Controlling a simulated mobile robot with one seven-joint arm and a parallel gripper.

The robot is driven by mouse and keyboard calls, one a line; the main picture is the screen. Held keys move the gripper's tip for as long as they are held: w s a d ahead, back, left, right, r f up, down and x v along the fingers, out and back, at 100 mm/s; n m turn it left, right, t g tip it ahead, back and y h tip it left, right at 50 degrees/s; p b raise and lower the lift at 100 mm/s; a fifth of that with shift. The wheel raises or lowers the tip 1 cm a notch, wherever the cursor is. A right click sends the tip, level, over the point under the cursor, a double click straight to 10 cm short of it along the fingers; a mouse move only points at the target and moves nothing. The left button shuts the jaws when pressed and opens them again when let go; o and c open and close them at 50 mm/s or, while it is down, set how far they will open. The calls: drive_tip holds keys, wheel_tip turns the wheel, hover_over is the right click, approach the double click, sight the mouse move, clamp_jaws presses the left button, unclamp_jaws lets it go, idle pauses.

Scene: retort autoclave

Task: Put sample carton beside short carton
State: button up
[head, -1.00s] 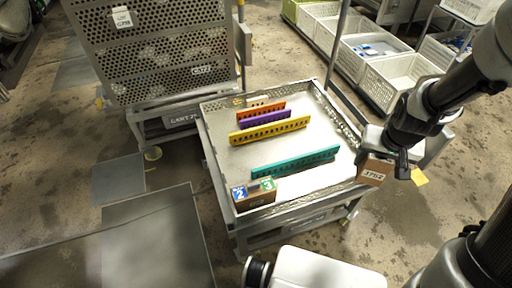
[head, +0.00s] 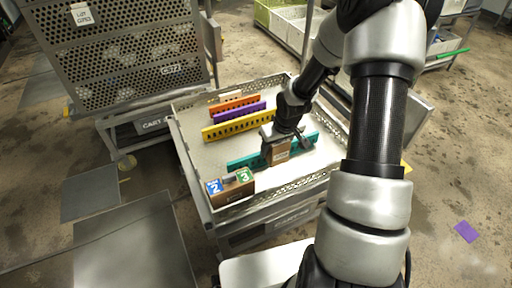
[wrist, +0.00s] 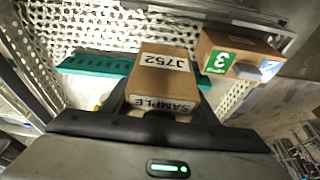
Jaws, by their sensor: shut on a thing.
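A low brown carton with blue "2" and green "3" labels (head: 230,190), seemingly the short carton, sits at the tray's near left corner. It also shows in the wrist view (wrist: 240,58), right of the sample carton with a gap between them. Whether the sample carton touches the tray is unclear.
The mesh-walled tray (head: 184,140) holds a teal perforated strip (head: 240,162), a yellow one (head: 238,126), a purple one (head: 240,110) and an orange one (head: 234,102). A tall perforated cart (head: 125,60) stands behind left. White crates stand at the back.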

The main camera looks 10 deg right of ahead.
drive_tip(key=b, duration=0.2)
hover_over(274, 174)
drive_tip(key=s, duration=0.1)
wheel_tip(274, 174, down, 5)
drive_tip(key=shift+s+d+f, duration=0.1)
drive_tip(key=shift+s, duration=0.05)
wheel_tip(274, 174, down, 5)
drive_tip(key=shift+f+b, duration=0.1)
drive_tip(key=shift+b, duration=0.55)
drive_tip(key=shift+f+b, duration=0.55)
drive_tip(key=shift+f, duration=1.3)
drive_tip(key=shift+f, duration=0.15)
drive_tip(key=o, duration=1.1)
